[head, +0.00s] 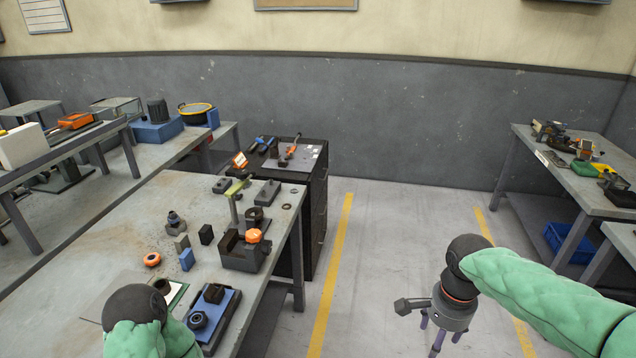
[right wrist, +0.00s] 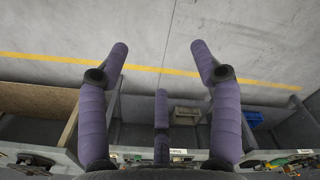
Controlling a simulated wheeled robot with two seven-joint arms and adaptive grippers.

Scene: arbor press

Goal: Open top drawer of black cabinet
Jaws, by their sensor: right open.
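The black cabinet (head: 318,220) stands in the head view just beyond the near workbench. Its drawer side is seen at a steep angle, so the top drawer and handles are hard to make out. My right gripper (head: 437,334) hangs over the open floor to the right of the cabinet, well apart from it. In the right wrist view the purple fingers of my right gripper (right wrist: 160,60) are spread with nothing between them. My left arm reaches in over the near workbench at lower left; its fingers are not visible.
The near workbench (head: 140,210) holds a small press (head: 242,245), blocks and a blue tray (head: 222,318). Tools lie on the cabinet top. Clear floor with yellow lines (head: 335,265) lies right of the cabinet. Another bench (head: 570,180) stands at the right, with a blue crate (head: 568,242) beneath.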

